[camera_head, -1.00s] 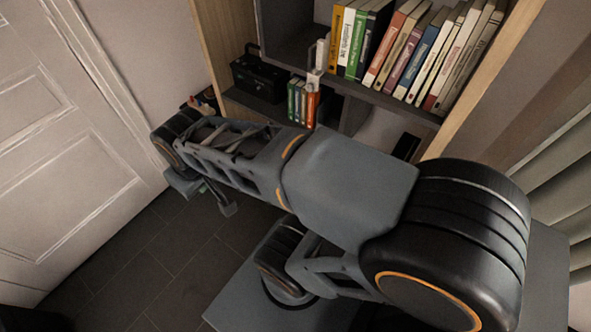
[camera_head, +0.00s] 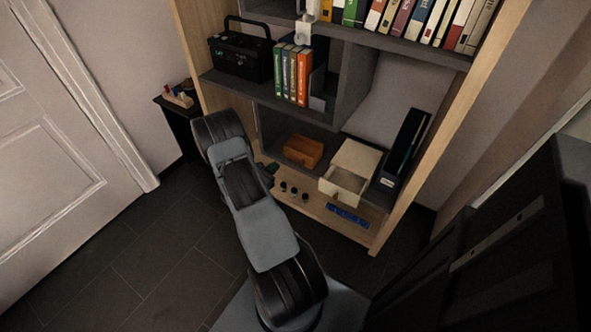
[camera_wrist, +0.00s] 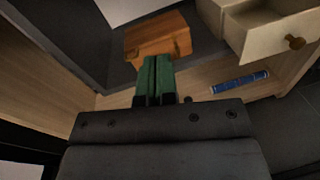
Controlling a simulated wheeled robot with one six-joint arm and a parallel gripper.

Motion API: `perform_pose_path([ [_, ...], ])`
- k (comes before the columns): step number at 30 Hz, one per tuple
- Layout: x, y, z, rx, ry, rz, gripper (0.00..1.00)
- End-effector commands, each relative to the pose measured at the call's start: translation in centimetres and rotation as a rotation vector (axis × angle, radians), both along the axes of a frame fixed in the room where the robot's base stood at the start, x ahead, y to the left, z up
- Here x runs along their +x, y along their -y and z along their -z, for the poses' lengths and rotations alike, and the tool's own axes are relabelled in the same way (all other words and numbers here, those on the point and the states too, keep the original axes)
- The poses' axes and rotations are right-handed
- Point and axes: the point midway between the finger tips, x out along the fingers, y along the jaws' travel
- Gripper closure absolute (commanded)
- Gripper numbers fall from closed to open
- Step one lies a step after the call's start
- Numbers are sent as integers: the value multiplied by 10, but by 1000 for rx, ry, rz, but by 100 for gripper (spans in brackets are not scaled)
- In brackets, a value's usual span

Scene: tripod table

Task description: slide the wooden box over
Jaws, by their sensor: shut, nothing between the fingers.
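The wooden box (camera_head: 303,150) is orange-brown and sits on a low dark shelf of the bookcase, left of a cream drawer unit. In the wrist view the box (camera_wrist: 158,38) is just beyond my gripper (camera_wrist: 156,62), whose green fingers are shut and empty. The fingertips overlap the box's lower front edge in that view; I cannot tell whether they touch it.
The cream drawer unit (camera_head: 358,160) has its drawer pulled open, right of the box. A blue object (camera_head: 348,216) and several small dark round things (camera_head: 293,190) lie on the wooden bottom board. A dark file holder (camera_head: 404,150) stands at the right. The bookcase side panel (camera_wrist: 52,58) is at the left.

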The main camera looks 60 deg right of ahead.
Motion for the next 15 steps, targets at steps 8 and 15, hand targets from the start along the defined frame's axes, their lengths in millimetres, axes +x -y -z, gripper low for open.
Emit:
perform_pose_path([
  [8,-2,10,80,-17,-113,-145,100],
  [15,-3,38,87,-21,-123,-160,100],
])
